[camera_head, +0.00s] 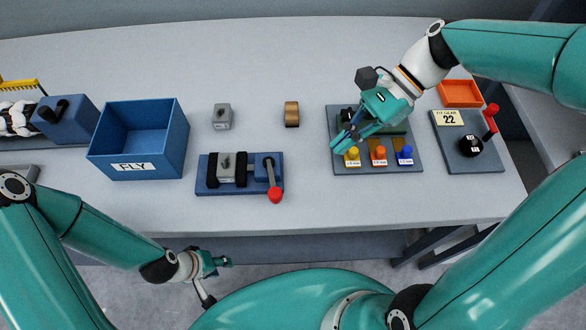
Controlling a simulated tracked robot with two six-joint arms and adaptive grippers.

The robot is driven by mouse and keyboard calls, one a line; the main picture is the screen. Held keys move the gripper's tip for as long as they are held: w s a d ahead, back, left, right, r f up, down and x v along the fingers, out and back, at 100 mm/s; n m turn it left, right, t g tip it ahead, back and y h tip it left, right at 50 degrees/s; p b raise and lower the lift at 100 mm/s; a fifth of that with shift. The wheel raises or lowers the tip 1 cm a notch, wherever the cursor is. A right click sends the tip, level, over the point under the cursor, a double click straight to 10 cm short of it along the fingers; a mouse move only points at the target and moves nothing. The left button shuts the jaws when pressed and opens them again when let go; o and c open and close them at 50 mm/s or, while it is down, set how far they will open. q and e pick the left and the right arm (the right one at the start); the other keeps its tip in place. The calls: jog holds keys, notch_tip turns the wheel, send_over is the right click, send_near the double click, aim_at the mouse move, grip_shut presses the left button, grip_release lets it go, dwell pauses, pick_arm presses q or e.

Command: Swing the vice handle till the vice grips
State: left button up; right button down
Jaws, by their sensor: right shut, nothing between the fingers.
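The vice (205,186) is on a blue base near the front of the bench, left of centre. A grey block with a small peg sits between its black jaws; I cannot tell if they press on it. The vice handle (271,176) ends in a red knob and points toward the bench's front edge. My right gripper (338,143) is shut and empty over the panel with coloured knobs, right of the vice and apart from it. My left gripper (226,262) is in front of the bench edge, left of the vice handle; its fingers are too small to read.
A blue box (135,167) labelled FLY stands left of the vice. A grey block (222,117) and a brass-coloured roll (291,114) lie behind it. The knob panel (345,168), an orange tray (460,94) and a red-knobbed lever plate (478,160) are to the right.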

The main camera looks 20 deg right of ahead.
aim_at(272, 178)
jog(key=x, duration=0.9)
jog(key=shift+s+a, duration=0.15)
jog(key=shift+s+a+p, duration=0.15)
jog(key=shift+a+p, duration=0.15)
jog(key=shift+a, duration=0.8)
jog(key=shift+s+a, duration=0.1)
jog(key=shift+a, duration=0.5)
jog(key=shift+s+a+p, duration=0.3)
jog(key=shift+a+p, duration=0.15)
jog(key=shift+a, duration=0.35)
